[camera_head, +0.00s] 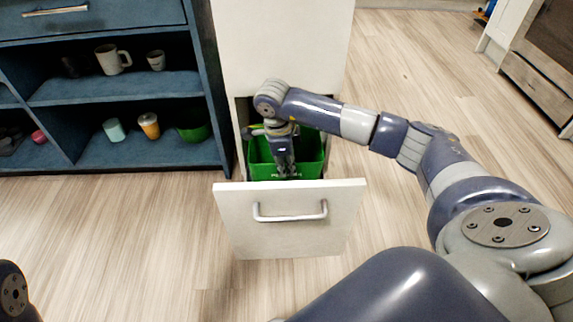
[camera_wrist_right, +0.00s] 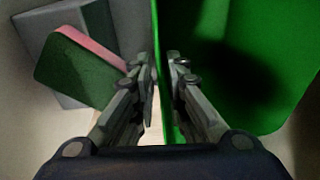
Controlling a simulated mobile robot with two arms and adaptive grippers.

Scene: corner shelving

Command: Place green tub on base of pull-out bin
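The green tub (camera_head: 312,150) sits inside the pulled-out bin (camera_head: 340,205), behind its white front panel with a metal handle. My right gripper (camera_head: 287,170) reaches down into the bin at the tub. In the right wrist view, the fingers (camera_wrist_right: 161,80) are close together on either side of the wall of the green tub (camera_wrist_right: 225,25), pinching it. The tub's inside is to the right in that view. The tub's underside and the bin base below it are mostly hidden. My left gripper is out of view.
In the wrist view, a green and pink block (camera_wrist_right: 75,68) and a grey box (camera_wrist_right: 50,30) lie beside the tub. A blue shelf (camera_head: 130,88) with mugs, cups and a green bowl (camera_head: 194,132) stands left of the bin. The wooden floor (camera_head: 120,230) in front is clear.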

